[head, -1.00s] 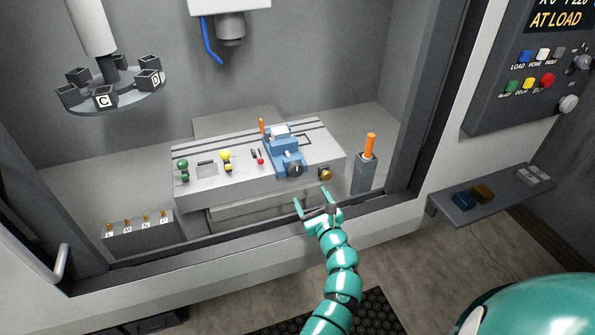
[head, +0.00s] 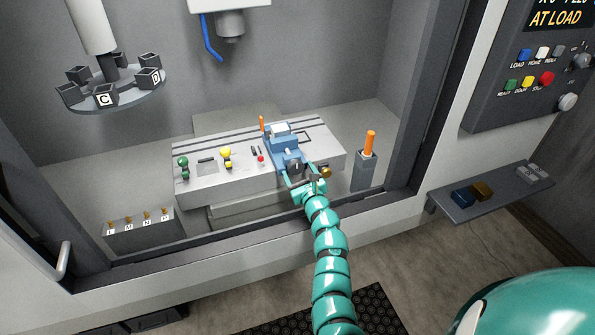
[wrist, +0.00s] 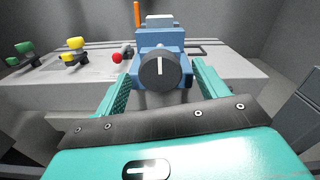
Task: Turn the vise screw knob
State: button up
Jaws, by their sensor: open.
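The vise (head: 285,146) is blue and sits on the grey slotted table, with a pale block (head: 280,130) at its top. Its screw knob (wrist: 160,69) is a dark round disc with a white upright mark, on the front of the vise. In the head view the knob (head: 295,167) is partly covered by my gripper. My gripper (wrist: 160,82) is open, with one teal finger to the left of the knob and one to the right. Gaps show between the knob and both fingers, and it is not gripped.
A brass knob (head: 326,172) is close right of my gripper. An orange-handled tool stands in a grey post (head: 365,172). The booth sill lies under my arm.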

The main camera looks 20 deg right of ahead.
jog(key=shift+w, duration=0.85)
jog(key=c, duration=1)
jog(key=shift+f+b, duration=0.1)
jog(key=shift+b, duration=0.2)
